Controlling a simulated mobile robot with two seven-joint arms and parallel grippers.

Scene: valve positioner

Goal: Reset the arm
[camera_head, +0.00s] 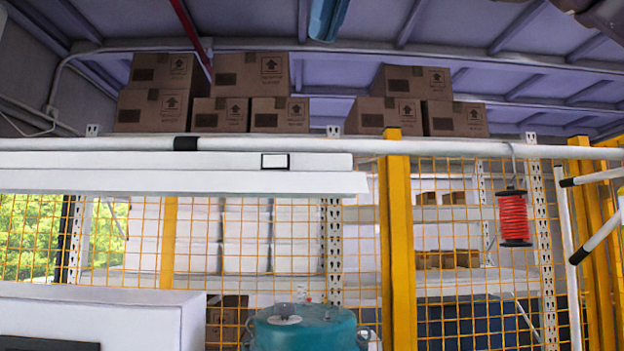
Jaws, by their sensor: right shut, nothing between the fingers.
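A dark grey rounded part of my right gripper (602,14) shows at the top right corner of the head view, cut off by the frame edge. It is shut, with nothing seen held in it. Its fingertips are not clearly shown. It is high up, apart from the things below it. My left gripper is not in view. A teal rounded housing (308,332) stands at the bottom middle, its lower part cut off. A white box-shaped cabinet (100,306) is to its left.
A yellow mesh fence (455,210) with a yellow post (398,240) stands behind. A red spool (513,217) hangs on it. White rails with black bands (592,178) are at the right. Shelves behind hold brown cartons (160,110). A white beam (180,182) crosses the left.

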